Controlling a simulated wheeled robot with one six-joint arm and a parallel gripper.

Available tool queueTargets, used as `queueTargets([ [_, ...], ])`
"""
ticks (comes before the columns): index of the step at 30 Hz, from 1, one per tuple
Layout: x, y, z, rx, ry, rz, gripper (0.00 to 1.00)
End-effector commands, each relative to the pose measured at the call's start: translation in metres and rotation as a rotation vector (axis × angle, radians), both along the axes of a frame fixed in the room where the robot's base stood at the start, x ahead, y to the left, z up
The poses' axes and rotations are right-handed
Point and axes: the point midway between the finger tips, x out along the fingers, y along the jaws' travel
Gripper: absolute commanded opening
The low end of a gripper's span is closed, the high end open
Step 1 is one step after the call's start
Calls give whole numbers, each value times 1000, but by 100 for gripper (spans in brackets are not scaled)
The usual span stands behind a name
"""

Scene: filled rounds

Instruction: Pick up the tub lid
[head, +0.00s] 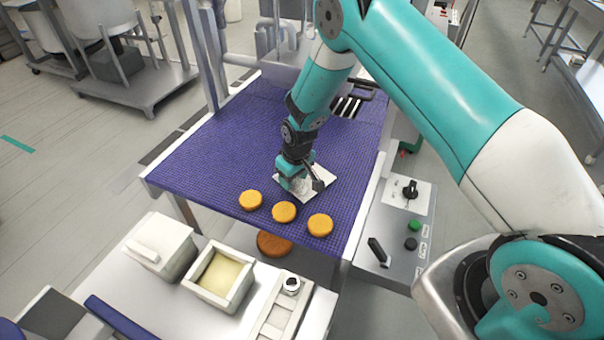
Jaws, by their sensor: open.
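A white square plate, which looks like the tub lid (318,171), lies flat on the purple mesh belt (235,140). My gripper (299,184) is open and points down over the lid, hiding part of its middle. I cannot tell whether the fingers touch it. An open white tub (205,291) with pale yellow contents stands on the light counter at the front. A second white tub (165,243), closed on top, stands to its left.
Three orange rounds (284,212) lie in a row near the belt's front edge. A browner round (273,244) lies lower, beyond that edge. A control panel (400,220) with knobs and buttons flanks the belt on the right. The belt's left part is clear.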

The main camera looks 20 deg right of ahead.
Motion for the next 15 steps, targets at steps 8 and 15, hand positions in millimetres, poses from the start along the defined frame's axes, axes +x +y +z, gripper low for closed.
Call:
queueTargets([
  [8,1,0,-7,0,0,0,51],
  [15,1,1,-7,0,0,0,51],
])
